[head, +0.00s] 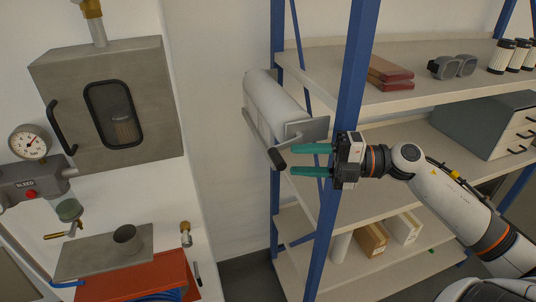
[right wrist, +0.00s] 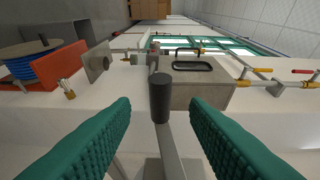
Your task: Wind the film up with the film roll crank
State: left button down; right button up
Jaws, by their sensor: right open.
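A pale film roll (head: 268,98) is mounted at the blue shelf post, with a grey end plate (head: 312,130) facing me. Its crank has a dark handle (head: 277,158) sticking out to the lower left. My right gripper (head: 293,160) is open, its two teal fingers pointing left with their tips close to the handle. In the right wrist view the handle (right wrist: 160,98) stands in the gap between the open fingertips, with the grey crank arm (right wrist: 172,150) running down below it. I cannot tell that either finger touches the handle. My left gripper is not in view.
A blue post (head: 350,85) stands just behind my right gripper. Shelves hold brown blocks (head: 388,74), goggles (head: 452,66), a grey drawer box (head: 490,125) and cartons (head: 371,240). A windowed metal box (head: 150,90), gauge (head: 30,141) and red box (head: 165,275) are at left.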

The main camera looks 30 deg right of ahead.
aim_at(273, 156)
jog(key=p+x, duration=0.1)
jog(key=x, duration=0.5)
jog(key=shift+w+a, duration=0.1)
jog(key=shift+a, duration=0.05)
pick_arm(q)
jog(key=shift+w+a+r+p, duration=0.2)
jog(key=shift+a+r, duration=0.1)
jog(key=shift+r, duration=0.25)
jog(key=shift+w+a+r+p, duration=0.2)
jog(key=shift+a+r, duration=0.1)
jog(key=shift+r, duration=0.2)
pick_arm(e)
jog(key=shift+w+a, duration=0.3)
jog(key=shift+a, duration=0.05)
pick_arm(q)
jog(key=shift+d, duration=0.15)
pick_arm(e)
grip_shut()
